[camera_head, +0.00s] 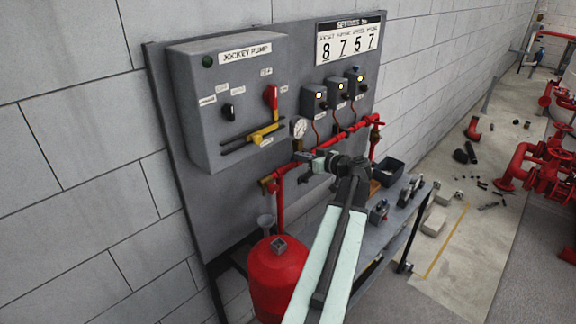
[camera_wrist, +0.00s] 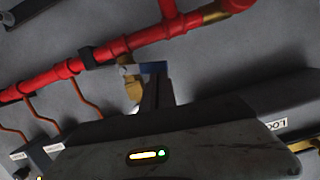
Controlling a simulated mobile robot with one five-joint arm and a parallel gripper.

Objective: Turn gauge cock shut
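The round white pressure gauge (camera_head: 299,127) stands above the red pipe (camera_head: 325,140) on the grey panel. In the wrist view, a brass fitting (camera_wrist: 132,92) sits beside the red pipe (camera_wrist: 115,48), and a small grey-blue piece, perhaps the cock's handle, lies across it. My gripper (camera_head: 310,159) is below the gauge at the pipe, reaching in from the right. In the wrist view, its dark narrow end (camera_wrist: 150,90) meets the blue piece; I cannot tell if they touch. The finger gap is not clear. The gauge is hidden in the wrist view.
The jockey pump box (camera_head: 222,98) with a yellow handle (camera_head: 265,134) is left of the gauge. Several small switch boxes (camera_head: 338,92) stand to its right. A red tank (camera_head: 277,275) is below, and a bench (camera_head: 400,235) with parts stands right.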

